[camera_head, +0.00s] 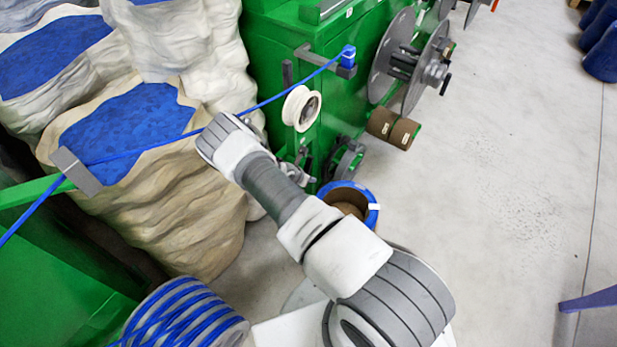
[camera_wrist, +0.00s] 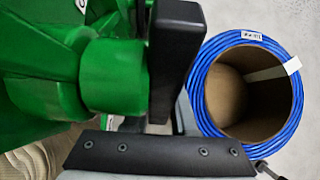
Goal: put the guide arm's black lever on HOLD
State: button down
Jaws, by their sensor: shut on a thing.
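In the wrist view a black upright bar (camera_wrist: 177,60), which looks like the guide arm's black lever, stands in front of the green machine. My gripper (camera_wrist: 160,132) is shut at its lower end. The contact is partly hidden, and no HOLD mark is readable. In the head view my arm reaches to the green machine's lower front, and its own links hide most of the gripper. A grey guide bar (camera_head: 318,58) sticks out from the machine, with the blue cable (camera_head: 268,101) running through its end.
A blue cable coil on a cardboard core (camera_head: 348,200) stands close to my arm and shows right in the wrist view (camera_wrist: 198,85). A white pulley (camera_head: 301,108) and large grey reel discs (camera_head: 425,70) project from the machine.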

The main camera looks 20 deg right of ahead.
jog(key=c, duration=0.7)
grip_release()
jog(key=p+v, duration=0.3)
jog(key=v, duration=1.4)
jog(key=shift+s+a+r, duration=0.15)
jog(key=shift+s, duration=0.05)
